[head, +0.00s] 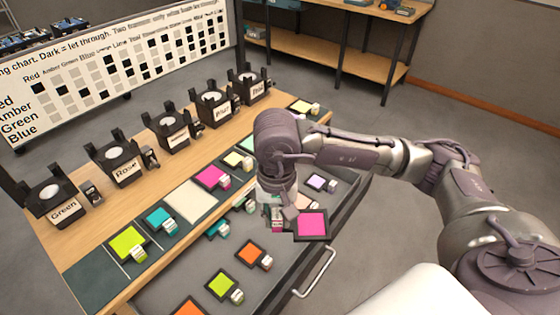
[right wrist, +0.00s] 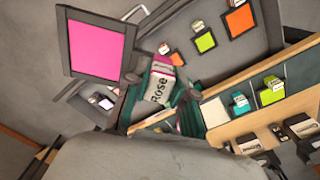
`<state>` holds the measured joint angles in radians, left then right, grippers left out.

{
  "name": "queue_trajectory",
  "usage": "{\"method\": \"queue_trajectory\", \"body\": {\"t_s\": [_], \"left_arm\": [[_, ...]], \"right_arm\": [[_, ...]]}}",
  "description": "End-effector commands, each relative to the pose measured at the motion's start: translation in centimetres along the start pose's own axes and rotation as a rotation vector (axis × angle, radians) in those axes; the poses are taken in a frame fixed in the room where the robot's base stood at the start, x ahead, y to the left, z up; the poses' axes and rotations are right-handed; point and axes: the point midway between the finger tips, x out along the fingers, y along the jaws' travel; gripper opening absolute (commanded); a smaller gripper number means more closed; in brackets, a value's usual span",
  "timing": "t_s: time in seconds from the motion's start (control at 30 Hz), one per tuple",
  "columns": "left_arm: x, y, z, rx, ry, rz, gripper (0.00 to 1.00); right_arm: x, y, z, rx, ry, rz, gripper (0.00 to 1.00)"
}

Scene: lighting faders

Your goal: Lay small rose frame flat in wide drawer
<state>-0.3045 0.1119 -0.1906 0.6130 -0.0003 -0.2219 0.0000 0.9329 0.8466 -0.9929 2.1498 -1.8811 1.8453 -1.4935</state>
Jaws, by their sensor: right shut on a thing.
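The small rose frame is a dark square with a bright pink sheet (head: 312,224) and a white tab. In the right wrist view the pink sheet (right wrist: 96,48) shows at upper left, and its tab (right wrist: 160,88) reads "Rose". My right gripper (head: 284,212) is shut on the tab and holds the frame over the right side of the open wide drawer (head: 188,272). Whether the frame touches anything below is hard to tell. The drawer holds orange, lime, teal and lilac frames. My left gripper is not in view.
The wooden bench (head: 72,232) carries a row of black lamp holders with name cards, including Rose (head: 118,163). The drawer's handle (head: 316,274) sticks out at front. A chart board (head: 120,65) stands behind.

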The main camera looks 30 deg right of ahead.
Motion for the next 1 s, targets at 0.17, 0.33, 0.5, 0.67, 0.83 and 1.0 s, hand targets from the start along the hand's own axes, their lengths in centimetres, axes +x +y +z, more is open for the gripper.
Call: {"method": "queue_trajectory", "body": {"t_s": [0.17, 0.33, 0.5, 0.67, 0.83, 1.0], "left_arm": [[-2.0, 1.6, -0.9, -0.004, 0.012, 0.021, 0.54], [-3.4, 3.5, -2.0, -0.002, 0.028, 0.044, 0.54], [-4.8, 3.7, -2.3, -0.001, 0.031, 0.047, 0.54], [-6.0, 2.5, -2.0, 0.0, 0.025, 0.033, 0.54], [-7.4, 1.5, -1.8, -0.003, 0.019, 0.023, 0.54], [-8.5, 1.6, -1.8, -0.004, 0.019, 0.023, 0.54]], "right_arm": [[-0.9, -0.3, -3.1, 0.592, -0.001, 0.002, 0.0], [-1.1, -0.3, -5.9, 1.162, -0.002, 0.003, 0.0], [-1.2, 0.2, -8.6, 1.732, -0.003, 0.004, 0.0], [-1.1, 1.0, -11.1, 2.269, -0.003, 0.004, 0.0], [-0.9, 2.3, -13.5, 2.835, -0.002, 0.003, 0.0], [-0.4, 3.6, -15.4, -2.945, 0.003, -0.002, 0.0]]}}
